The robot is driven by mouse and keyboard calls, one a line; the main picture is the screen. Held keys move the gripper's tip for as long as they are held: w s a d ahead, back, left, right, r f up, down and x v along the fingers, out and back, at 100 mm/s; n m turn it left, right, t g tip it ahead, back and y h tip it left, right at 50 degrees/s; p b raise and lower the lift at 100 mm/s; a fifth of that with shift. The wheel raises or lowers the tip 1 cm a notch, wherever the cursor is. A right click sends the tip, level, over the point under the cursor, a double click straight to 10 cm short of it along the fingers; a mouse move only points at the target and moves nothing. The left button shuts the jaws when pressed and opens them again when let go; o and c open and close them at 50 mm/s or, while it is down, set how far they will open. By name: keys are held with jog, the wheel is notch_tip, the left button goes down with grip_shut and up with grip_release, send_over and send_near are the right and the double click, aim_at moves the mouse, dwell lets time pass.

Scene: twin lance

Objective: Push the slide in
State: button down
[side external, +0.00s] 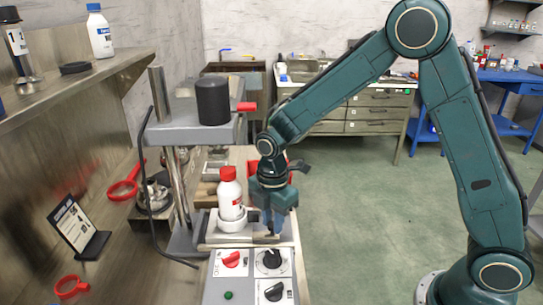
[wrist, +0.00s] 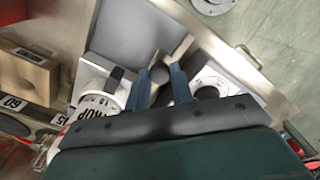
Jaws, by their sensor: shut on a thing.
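My gripper (side external: 270,232) points down at the right of a white bottle with a red cap (side external: 231,195). The bottle stands upright in a white ring holder (side external: 232,224) on a pale block, which seems to be the slide. In the wrist view my gripper (wrist: 162,85) has its two blue fingers close around a dark round knob (wrist: 160,71), shut on it. A flat grey plate (wrist: 125,35) lies beyond the knob. In the side view the fingertips and the knob are mostly hidden, so how far the slide is out cannot be told.
A metal press stand with a black cylinder (side external: 212,100) rises behind the bottle. A small sign (side external: 75,228) stands at left. Open floor lies at right.

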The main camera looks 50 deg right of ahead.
jog(key=shift+w+a+r, duration=0.1)
jog(key=shift+w+a, duration=0.65)
jog(key=shift+w, duration=0.05)
jog(key=c, duration=1.2)
grip_release()
notch_tip(320, 180, up, 7)
jog(key=shift+r, duration=0.2)
jog(key=shift+s, duration=0.1)
